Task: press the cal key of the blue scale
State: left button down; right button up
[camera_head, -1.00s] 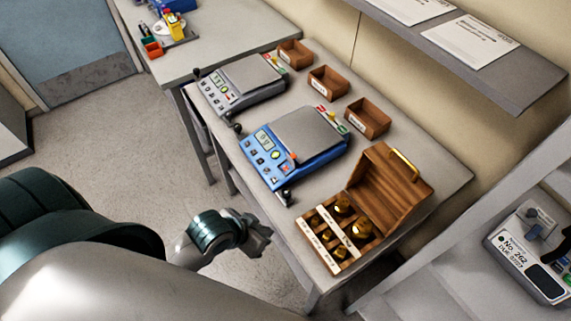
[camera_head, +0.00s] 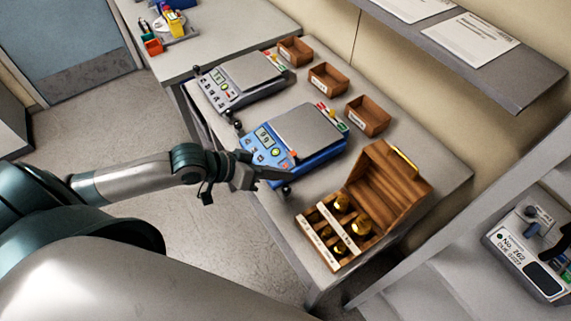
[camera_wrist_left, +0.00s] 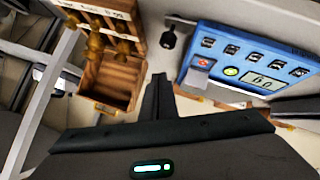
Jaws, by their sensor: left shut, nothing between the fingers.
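The blue scale (camera_head: 322,158) stands on the grey table with a bare metal pan and a lit display (camera_head: 264,136). In the left wrist view its blue panel (camera_wrist_left: 228,65) is at the upper right. It shows several dark keys, a green round key (camera_wrist_left: 232,71) and a key with a red mark (camera_wrist_left: 204,63); I cannot read which is cal. My left gripper (camera_head: 282,174) is shut and empty, by the front corner of the scale. It hides part of the key panel in the head view. In the left wrist view its fingers (camera_wrist_left: 160,92) point between scale and wooden box.
A grey scale (camera_head: 245,78) stands farther back. An open wooden weight box (camera_head: 400,180) with brass weights is at the right. Wooden trays (camera_head: 367,116) line the wall. A dark knob (camera_head: 285,188) stands at the scale's front corner. A shelf (camera_head: 490,70) overhangs the right side.

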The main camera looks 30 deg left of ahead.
pick_arm(q)
jog(key=w+a+r+n, duration=0.1)
jog(key=w+a+r, duration=0.2)
jog(key=a+r, duration=0.1)
jog(key=shift+w+a+r+n+t+h, duration=0.35)
jog(key=shift+a+n+t+h, duration=0.05)
jog(key=shift+a, duration=0.15)
jog(key=shift+f, duration=0.15)
jog(key=b, duration=0.7)
send_near(291, 163)
jog(key=w+d, duration=0.1)
jog(key=w+d+r, duration=0.1)
jog(key=d, duration=0.1)
jog(key=shift+d+r, duration=0.15)
jog(key=shift+w+d+f+b, duration=0.1)
jog(key=shift+w+f+b, duration=0.1)
jog(key=shift+f+b, duration=0.25)
jog(key=shift+w+d+f+b, duration=0.1)
jog(key=shift+w+f+b, duration=0.1)
jog(key=shift+f, duration=0.4)
jog(key=shift+w+f, duration=0.1)
jog(key=shift+f, duration=0.65)
dwell(1.3)
jog(key=shift+r, duration=0.1)
jog(key=shift+r+p, duration=0.65)
jog(key=shift+p, duration=0.15)
